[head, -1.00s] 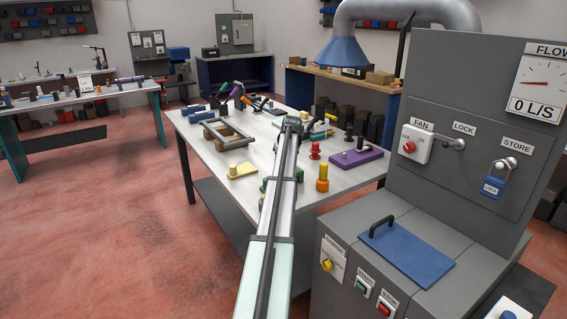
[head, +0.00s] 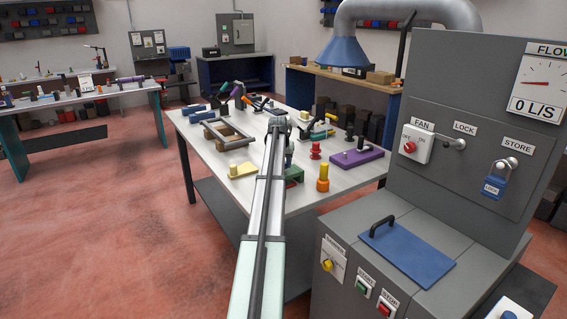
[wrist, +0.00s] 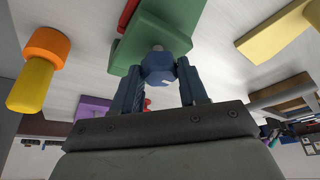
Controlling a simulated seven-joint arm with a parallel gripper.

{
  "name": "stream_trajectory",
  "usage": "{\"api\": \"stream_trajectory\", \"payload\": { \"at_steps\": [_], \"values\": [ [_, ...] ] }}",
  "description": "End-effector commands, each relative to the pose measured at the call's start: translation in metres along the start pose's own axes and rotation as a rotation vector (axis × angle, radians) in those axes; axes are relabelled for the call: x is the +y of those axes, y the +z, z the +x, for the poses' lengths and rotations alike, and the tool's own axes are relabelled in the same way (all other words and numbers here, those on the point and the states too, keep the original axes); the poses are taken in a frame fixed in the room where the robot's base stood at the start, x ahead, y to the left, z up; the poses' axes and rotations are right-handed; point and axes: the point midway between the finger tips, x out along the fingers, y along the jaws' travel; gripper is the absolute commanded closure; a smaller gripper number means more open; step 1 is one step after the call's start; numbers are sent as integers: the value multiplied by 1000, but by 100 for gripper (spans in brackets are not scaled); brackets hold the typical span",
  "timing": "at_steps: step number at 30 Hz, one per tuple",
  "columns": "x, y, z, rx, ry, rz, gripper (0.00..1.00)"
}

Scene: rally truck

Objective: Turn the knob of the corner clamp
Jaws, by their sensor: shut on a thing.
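The corner clamp (wrist: 148,27) looks green in the wrist view, with a red part (wrist: 128,15) beside it. Its blue knob (wrist: 158,66) sits on a short metal stem between the two dark blue fingers of my gripper (wrist: 157,80). My gripper is shut on the knob. In the head view, part of the green clamp (head: 294,172) shows just right of my arm, on the white workbench (head: 222,176). My arm hides the fingers and the knob there.
An orange and yellow peg (head: 322,178) stands right of the clamp. A yellow block (head: 242,170) lies to the left, with a wooden frame (head: 228,134) behind it. A red knob-shaped piece (head: 315,150) and a purple block (head: 356,157) are to the right.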

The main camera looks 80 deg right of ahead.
Motion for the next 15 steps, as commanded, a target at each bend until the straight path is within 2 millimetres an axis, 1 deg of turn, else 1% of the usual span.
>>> {"api": "stream_trajectory", "payload": {
  "at_steps": [6, 15],
  "values": [
    [-2, -2, -1, 2, 62, 151, 88],
    [-2, -2, -1, 3, 115, 279, 88]
  ]
}}
